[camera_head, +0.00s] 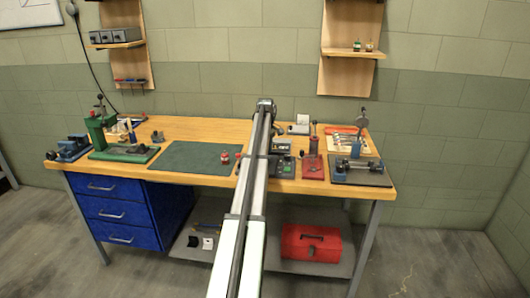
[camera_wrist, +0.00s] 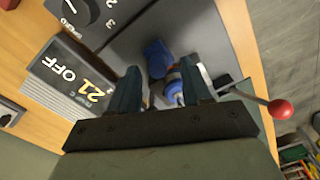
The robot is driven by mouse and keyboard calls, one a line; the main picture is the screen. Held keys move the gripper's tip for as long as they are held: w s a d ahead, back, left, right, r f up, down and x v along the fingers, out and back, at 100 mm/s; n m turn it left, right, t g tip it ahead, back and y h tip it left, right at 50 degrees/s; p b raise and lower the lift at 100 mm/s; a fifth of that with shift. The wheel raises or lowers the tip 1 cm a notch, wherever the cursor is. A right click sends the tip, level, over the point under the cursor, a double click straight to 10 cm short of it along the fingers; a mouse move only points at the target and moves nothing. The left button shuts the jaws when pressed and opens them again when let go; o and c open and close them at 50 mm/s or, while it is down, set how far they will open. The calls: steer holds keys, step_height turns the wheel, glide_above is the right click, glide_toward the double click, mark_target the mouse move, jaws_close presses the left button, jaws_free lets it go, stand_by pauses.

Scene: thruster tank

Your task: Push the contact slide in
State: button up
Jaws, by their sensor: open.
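My gripper (camera_wrist: 160,68) is open in the wrist view, its two dark fingers pointing at a grey machine (camera_wrist: 215,30). A blue block (camera_wrist: 156,57) and a blue rounded part with a pale band (camera_wrist: 173,82) show between and just beyond the fingertips. I cannot tell whether the fingers touch them. A metal rod with a red ball knob (camera_wrist: 281,109) sticks out to the right of the fingers. I cannot tell for certain which part is the contact slide. In the camera_head view my arm crosses the bench and the fingers cannot be made out.
A display box reading "21 OFF" (camera_wrist: 65,75) and a dial (camera_wrist: 82,12) lie left of the fingers. On the bench are a green mat (camera_head: 190,163), a red-based device (camera_head: 312,167) and a blue device on a dark plate (camera_head: 360,173). The green mat is mostly clear.

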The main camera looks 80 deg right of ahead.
step_height(320, 180, up, 13)
stand_by(0.4)
stand_by(0.5)
